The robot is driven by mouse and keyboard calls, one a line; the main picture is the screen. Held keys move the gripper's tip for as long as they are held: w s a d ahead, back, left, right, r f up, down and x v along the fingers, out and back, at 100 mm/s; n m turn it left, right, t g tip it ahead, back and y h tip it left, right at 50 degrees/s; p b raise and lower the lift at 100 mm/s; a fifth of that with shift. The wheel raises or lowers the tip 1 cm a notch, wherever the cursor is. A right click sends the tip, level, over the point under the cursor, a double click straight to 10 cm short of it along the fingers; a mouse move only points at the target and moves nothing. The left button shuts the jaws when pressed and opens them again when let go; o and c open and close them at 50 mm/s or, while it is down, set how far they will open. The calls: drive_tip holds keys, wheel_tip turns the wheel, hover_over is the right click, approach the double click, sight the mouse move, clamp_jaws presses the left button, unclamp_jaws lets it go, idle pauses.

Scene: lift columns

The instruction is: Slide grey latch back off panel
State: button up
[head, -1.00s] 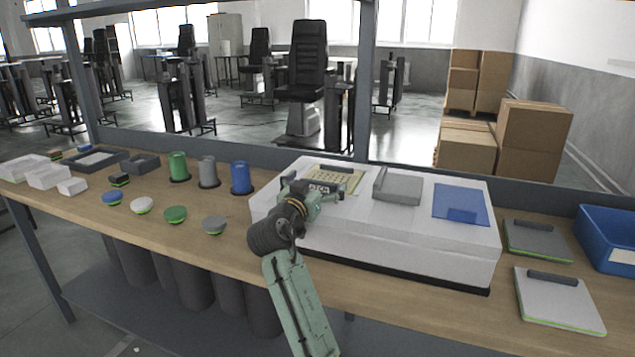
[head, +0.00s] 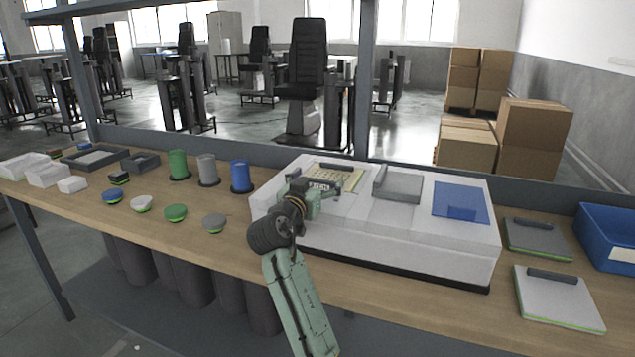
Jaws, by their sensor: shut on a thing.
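A grey block with a raised upright bar (head: 398,187) sits on top of the white box (head: 440,240), between a yellowish panel (head: 350,176) and a blue see-through panel (head: 461,203). It is the clearest grey piece on the box; I cannot tell if it is the latch. My gripper (head: 326,187) is over the left part of the box top, at the yellowish panel's near edge and left of the grey block, apart from it. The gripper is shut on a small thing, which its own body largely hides.
Grey plates with dark handles (head: 537,240) and a blue bin (head: 610,238) are at the right. Green, grey and blue cylinders (head: 241,177) stand left of the box, with several round buttons (head: 175,213) in front. A shelf post (head: 366,80) rises behind the box.

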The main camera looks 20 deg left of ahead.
drive_tip(key=shift+c, duration=0.9)
drive_tip(key=shift+s+a+f+b, duration=0.15)
drive_tip(key=shift+s+b, duration=0.3)
drive_tip(key=shift+s, duration=0.5)
drive_tip(key=o, duration=1.6)
drive_tip(key=shift+s, duration=0.1)
drive_tip(key=s, duration=1.1)
drive_tip(key=shift+s, duration=0.4)
drive_tip(key=shift+a, duration=0.1)
